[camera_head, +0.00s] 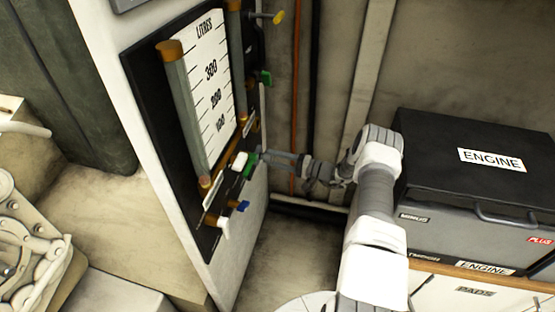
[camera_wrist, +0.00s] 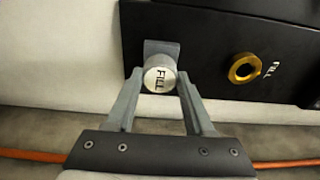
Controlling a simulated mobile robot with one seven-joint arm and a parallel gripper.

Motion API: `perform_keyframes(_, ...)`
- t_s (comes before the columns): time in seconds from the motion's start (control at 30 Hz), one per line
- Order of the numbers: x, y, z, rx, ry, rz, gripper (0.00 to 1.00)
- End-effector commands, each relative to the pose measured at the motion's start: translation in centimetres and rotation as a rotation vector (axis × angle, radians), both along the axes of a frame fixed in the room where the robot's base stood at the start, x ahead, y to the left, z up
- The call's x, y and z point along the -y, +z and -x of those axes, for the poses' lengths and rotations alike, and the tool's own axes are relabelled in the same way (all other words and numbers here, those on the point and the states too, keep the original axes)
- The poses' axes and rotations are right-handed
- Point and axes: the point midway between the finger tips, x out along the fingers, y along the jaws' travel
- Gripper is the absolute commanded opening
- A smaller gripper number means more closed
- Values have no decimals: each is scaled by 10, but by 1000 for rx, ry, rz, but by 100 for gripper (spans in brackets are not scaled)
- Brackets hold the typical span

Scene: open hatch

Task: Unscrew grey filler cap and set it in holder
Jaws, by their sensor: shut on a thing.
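A grey bracket (camera_wrist: 162,47), which looks like the holder, is right behind the cap on the black panel's edge. I cannot tell whether the cap is seated in it. The brass filler opening (camera_wrist: 244,68) is to the right, uncovered, with FILL printed beside it. In the head view my gripper (camera_head: 268,157) reaches the panel's lower right side; the cap cannot be made out there.
The black panel (camera_head: 153,95) carries a litre gauge (camera_head: 209,80), a green handle (camera_head: 250,165), a blue handle (camera_head: 241,207) and white handles close to my gripper. A black ENGINE box (camera_head: 455,160) stands to the right of my arm. An orange pipe (camera_head: 299,90) runs behind.

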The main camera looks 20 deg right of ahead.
Motion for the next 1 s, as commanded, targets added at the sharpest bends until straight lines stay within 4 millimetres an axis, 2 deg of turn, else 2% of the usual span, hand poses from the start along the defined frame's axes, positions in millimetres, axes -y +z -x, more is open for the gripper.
perform_keyframes(0.67, -14, 0, -10, 0, 0, 0, 0)
perform_keyframes(0.7, -14, 0, -10, 0, -1, 0, 55)
perform_keyframes(0.9, -14, 0, -10, 0, 0, 0, 88)
perform_keyframes(1.0, -14, 0, -10, 0, 0, 0, 88)
